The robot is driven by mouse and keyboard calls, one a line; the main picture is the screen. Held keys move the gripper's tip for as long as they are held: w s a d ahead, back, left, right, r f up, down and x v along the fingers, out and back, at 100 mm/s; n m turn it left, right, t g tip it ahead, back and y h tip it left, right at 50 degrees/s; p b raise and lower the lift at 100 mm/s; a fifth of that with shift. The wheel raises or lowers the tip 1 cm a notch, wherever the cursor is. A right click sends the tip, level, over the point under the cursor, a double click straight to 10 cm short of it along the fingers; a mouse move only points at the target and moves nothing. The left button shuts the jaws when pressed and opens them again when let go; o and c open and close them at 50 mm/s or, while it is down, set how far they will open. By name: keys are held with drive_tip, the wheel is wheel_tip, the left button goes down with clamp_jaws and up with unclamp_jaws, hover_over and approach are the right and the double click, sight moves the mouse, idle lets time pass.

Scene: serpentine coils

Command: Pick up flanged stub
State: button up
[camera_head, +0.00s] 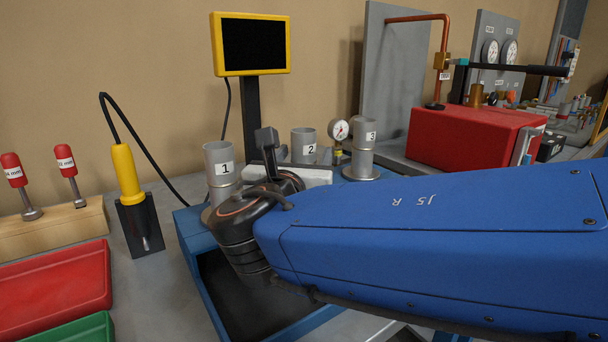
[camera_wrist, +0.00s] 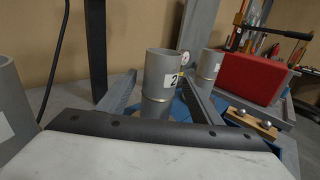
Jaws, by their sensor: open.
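Three grey upright stubs carry number labels; 1 (camera_head: 219,162) and 3 (camera_head: 362,140) show round flanges at their feet. Stub 2 (camera_head: 303,148) stands between them, its foot hidden behind my gripper (camera_head: 273,147). In the wrist view, stub 2 (camera_wrist: 162,72) stands upright ahead of my gripper (camera_wrist: 160,80), between its two spread grey fingers. I see a gap to each finger, and cannot tell how far the fingers reach along it. Stub 1 (camera_wrist: 12,105) is at the left edge and stub 3 (camera_wrist: 209,64) is behind to the right.
A blue-framed stand (camera_head: 198,262) lies under my arm. A yellow-edged screen (camera_head: 250,45) rises behind the stubs, with a gauge (camera_head: 339,131) between 2 and 3. A red box (camera_head: 470,137) is at right; a yellow-handled tool (camera_head: 126,173) stands at left.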

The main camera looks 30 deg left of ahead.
drive_tip(key=x, duration=0.4)
drive_tip(key=shift+w+a+f, duration=0.1)
drive_tip(key=shift+w+f, duration=0.05)
drive_tip(key=shift+f, duration=0.05)
drive_tip(key=shift+c, duration=0.7)
clamp_jaws()
drive_tip(key=shift+r, duration=0.1)
